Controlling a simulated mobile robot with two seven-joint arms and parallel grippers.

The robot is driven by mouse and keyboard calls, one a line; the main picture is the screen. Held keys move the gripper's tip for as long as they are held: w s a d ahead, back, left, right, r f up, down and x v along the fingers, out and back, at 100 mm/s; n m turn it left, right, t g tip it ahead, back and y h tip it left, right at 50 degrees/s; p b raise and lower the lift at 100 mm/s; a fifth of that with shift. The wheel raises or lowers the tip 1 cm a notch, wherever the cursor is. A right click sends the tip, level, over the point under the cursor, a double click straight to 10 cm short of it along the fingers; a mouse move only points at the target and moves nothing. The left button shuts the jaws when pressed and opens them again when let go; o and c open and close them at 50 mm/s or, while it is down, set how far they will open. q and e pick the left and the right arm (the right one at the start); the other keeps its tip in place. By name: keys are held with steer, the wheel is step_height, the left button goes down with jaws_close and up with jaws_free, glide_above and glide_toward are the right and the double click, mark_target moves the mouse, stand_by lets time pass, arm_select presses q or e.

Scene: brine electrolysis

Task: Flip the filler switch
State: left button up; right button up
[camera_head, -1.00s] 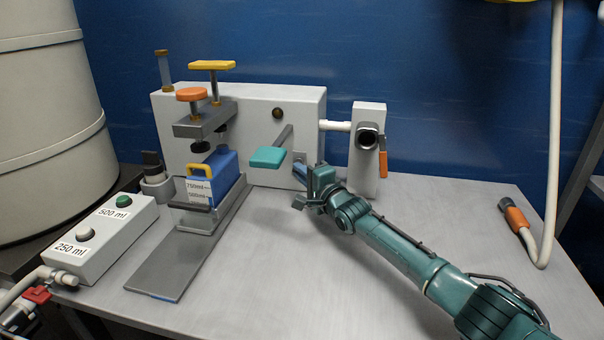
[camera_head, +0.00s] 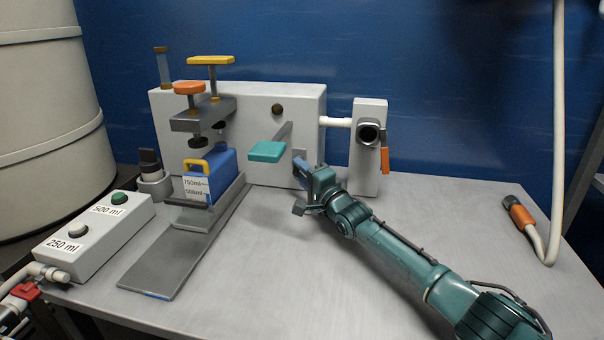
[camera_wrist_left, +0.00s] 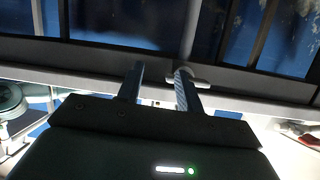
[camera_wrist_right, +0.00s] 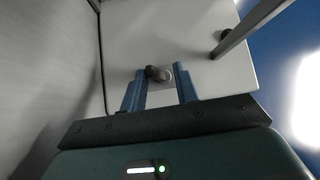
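The filler switch appears as a small dark rounded knob (camera_wrist_right: 158,73) on a metal plate in the right wrist view. The plate sits low on the front of the white filler box (camera_head: 308,112). My right gripper (camera_wrist_right: 161,90) is open and points at the knob. The knob shows ahead of the gap, nearer the left finger; I cannot tell if they touch. In the head view the right gripper (camera_head: 300,174) is at the box's lower right front and hides most of the knob. My left gripper (camera_wrist_left: 158,85) is open and empty in its wrist view, away from the box.
A teal lever (camera_head: 267,151) sticks out just left of my right gripper. A blue container (camera_head: 222,165) stands under the clamp (camera_head: 203,118). A button box (camera_head: 98,236) is at left. A pipe with an orange-handled valve (camera_head: 369,148) is at right. The front table is clear.

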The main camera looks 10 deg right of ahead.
arm_select(q)
steer(key=shift+s, duration=0.1)
